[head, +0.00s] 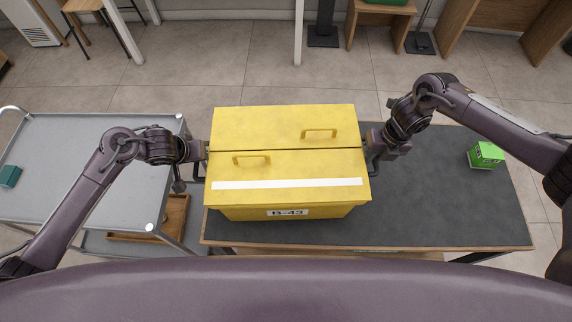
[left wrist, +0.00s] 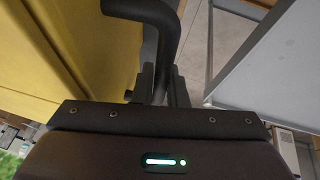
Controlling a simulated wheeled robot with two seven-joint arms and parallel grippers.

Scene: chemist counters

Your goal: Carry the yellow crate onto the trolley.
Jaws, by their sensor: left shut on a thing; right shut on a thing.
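The yellow crate (head: 288,190) has a closed two-part lid, a white stripe and the label B-43. It is over the left part of the dark counter; I cannot tell whether it touches the top. My left gripper (head: 201,152) is shut on the crate's left black handle, which shows in the left wrist view (left wrist: 165,45) between the fingers (left wrist: 160,88). My right gripper (head: 376,150) is at the crate's right side, shut on its right handle (head: 370,168). The grey trolley (head: 85,150) stands left of the counter, its top partly behind my left arm.
A small teal block (head: 10,176) lies at the trolley's left edge. A green box (head: 486,155) stands on the right of the dark counter (head: 440,205). A wooden tray (head: 172,218) is on the trolley's lower level. Most of the trolley top is clear. Tiled floor lies behind.

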